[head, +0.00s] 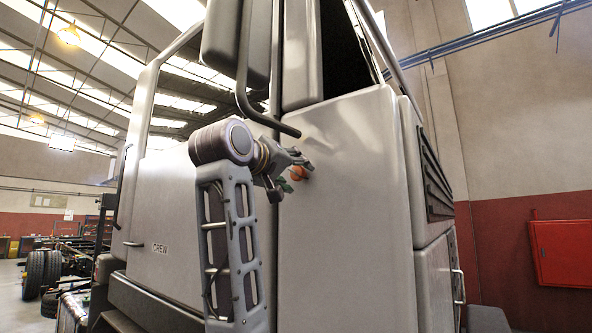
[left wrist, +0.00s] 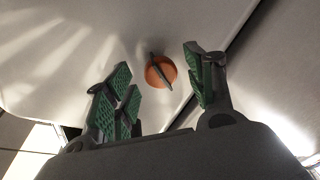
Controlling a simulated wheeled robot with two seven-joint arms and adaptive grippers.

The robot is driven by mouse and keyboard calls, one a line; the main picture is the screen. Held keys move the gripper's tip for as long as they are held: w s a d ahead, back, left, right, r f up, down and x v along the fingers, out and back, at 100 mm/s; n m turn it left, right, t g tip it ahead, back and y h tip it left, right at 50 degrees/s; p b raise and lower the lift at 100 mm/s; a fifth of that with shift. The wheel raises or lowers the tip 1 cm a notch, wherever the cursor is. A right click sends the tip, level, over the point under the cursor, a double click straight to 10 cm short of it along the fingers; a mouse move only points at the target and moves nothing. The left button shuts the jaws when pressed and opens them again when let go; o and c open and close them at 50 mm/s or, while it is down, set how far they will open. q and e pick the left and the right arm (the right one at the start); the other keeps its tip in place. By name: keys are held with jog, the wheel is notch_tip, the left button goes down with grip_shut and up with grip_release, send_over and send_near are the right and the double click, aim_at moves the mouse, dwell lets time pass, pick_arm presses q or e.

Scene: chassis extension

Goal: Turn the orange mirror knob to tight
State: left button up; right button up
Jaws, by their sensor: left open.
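The orange mirror knob (head: 298,173) is on the grey truck cab panel, below the mirror arm, in the head view. In the left wrist view the knob (left wrist: 160,72) is a round orange disc with a dark bar across it, tilted from upper left to lower right. My left gripper (head: 296,172) is at the knob in the head view. In the left wrist view its green-padded fingers (left wrist: 164,90) are open, one side left and one side right of the knob, with gaps to it. My right gripper is not in view.
The mirror (head: 236,42) and its bent dark arm (head: 262,117) hang just above my left gripper. The cab's grey front panel (head: 345,220) is broad and smooth. A red wall box (head: 561,252) is far right. A wheel (head: 42,272) stands at far left.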

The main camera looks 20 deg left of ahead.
pick_arm(q)
jog(key=shift+w+d, duration=0.2)
jog(key=shift+w, duration=0.8)
jog(key=c, duration=1)
